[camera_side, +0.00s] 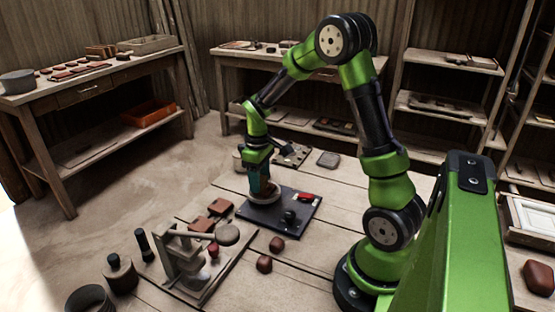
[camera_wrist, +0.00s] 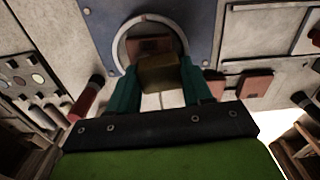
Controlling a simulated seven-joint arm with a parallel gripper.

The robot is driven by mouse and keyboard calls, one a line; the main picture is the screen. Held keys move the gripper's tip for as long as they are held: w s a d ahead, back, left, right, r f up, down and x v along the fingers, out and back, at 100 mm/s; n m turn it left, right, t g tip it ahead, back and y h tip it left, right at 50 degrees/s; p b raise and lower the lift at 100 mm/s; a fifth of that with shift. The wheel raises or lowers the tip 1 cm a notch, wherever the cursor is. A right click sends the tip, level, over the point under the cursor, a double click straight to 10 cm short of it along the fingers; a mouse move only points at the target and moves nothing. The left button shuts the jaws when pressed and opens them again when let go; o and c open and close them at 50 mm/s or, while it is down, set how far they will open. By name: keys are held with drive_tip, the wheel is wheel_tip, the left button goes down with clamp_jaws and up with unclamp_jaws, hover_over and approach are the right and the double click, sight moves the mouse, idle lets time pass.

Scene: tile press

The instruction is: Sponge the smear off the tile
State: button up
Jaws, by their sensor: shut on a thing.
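My gripper (camera_side: 262,184) points down over the dark plate (camera_side: 266,221) in the side view. In the wrist view its teal fingers (camera_wrist: 160,83) are shut on a brownish-yellow block, the sponge (camera_wrist: 162,76). A pale ring (camera_wrist: 121,45) on the plate surrounds a reddish-brown tile (camera_wrist: 148,45), partly hidden by the sponge. The sponge is over the tile's near part; I cannot tell whether they touch. I cannot make out the smear clearly.
A red-handled object (camera_side: 305,196) and a dark knob (camera_side: 288,215) are on the plate. A pale press stand (camera_side: 185,258), brown tiles (camera_side: 220,206) and reddish lumps (camera_side: 277,244) lie nearby. Bare boards show at the front right of the plate.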

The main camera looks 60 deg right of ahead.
drive_tip(key=d, duration=0.4)
drive_tip(key=shift+s, duration=0.15)
drive_tip(key=shift+a, duration=3)
drive_tip(key=shift+d+r, duration=0.1)
drive_tip(key=shift+r, duration=3.8)
